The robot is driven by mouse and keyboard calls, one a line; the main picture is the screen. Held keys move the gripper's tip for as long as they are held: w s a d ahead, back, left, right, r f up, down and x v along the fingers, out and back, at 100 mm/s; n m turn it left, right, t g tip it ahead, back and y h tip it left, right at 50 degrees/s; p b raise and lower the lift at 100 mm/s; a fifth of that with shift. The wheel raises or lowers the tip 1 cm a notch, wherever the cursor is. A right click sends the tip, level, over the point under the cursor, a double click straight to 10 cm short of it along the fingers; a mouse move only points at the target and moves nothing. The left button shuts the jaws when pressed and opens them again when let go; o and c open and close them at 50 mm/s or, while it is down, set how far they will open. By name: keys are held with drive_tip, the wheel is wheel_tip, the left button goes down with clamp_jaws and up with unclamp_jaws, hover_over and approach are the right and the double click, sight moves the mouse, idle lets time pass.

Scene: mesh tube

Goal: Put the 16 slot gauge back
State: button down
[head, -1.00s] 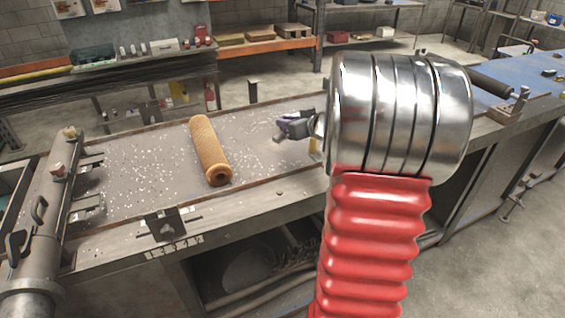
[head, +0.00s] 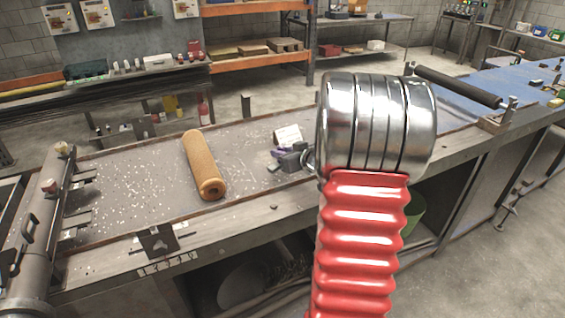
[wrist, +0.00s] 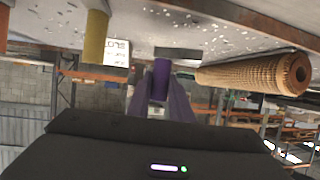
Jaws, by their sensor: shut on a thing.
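My gripper (head: 284,156), with purple fingers, is above the bench, right of the tan mesh tube, and partly hidden by my arm. In the wrist view my gripper (wrist: 163,85) is shut on a small flat grey piece, the slot gauge (wrist: 178,53), seen nearly edge-on. Its number cannot be read. A white card with dark lettering (head: 288,134) stands just behind my gripper in the head view; the card also shows in the wrist view (wrist: 117,46), left of the fingers.
The tan mesh tube (head: 204,165) lies on the speckled bench top (head: 130,180); it also shows in the wrist view (wrist: 255,73). A grey notched plate (head: 158,242) is at the bench's front edge. A yellow post (wrist: 95,36) stands near the card. A black roller (head: 458,86) is at right.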

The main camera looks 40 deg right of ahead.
drive_tip(key=shift+f, duration=1.85)
drive_tip(key=shift+f, duration=0.1)
drive_tip(key=c, duration=1.6)
unclamp_jaws()
drive_tip(key=shift+s, duration=0.1)
drive_tip(key=v, duration=1.2)
